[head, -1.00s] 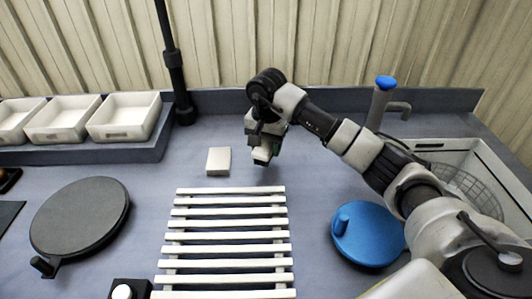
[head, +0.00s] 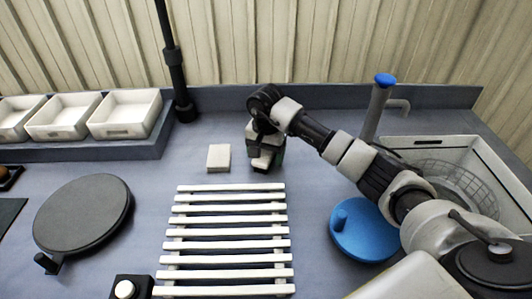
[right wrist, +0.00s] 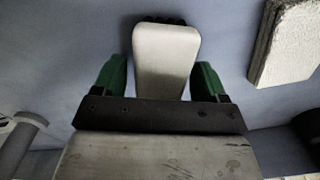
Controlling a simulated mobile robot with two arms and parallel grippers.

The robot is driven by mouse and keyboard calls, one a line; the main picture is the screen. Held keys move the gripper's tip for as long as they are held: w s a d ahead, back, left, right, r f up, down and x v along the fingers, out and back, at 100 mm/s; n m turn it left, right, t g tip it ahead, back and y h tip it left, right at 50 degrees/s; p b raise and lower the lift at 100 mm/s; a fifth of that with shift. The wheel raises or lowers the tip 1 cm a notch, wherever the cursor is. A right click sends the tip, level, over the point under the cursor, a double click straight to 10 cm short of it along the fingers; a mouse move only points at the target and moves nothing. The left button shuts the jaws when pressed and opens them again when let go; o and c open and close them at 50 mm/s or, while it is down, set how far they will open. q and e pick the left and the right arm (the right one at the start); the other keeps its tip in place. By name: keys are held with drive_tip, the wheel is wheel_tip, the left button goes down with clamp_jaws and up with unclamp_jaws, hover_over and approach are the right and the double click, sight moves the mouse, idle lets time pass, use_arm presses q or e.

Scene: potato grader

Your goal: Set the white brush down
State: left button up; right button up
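The white brush (right wrist: 165,60) has a pale, tapered body and dark bristles at its far end. In the right wrist view it lies between the two green fingers of my right gripper (right wrist: 160,80), which sit close along both its sides. In the head view my right gripper (head: 266,155) is low over the counter, behind the slatted rack, with the white brush (head: 262,163) at its tip. Whether the brush touches the counter is hard to tell. My left gripper is out of view.
A white block (head: 219,157) lies just left of the brush; it also shows in the right wrist view (right wrist: 287,40). The slatted rack (head: 228,233) is in front. A blue lid (head: 362,232), a sink (head: 480,150) and a dark round plate (head: 83,215) stand around.

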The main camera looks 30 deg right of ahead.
drive_tip(key=shift+r, duration=0.6)
wheel_tip(320, 180, up, 11)
drive_tip(key=b, duration=0.2)
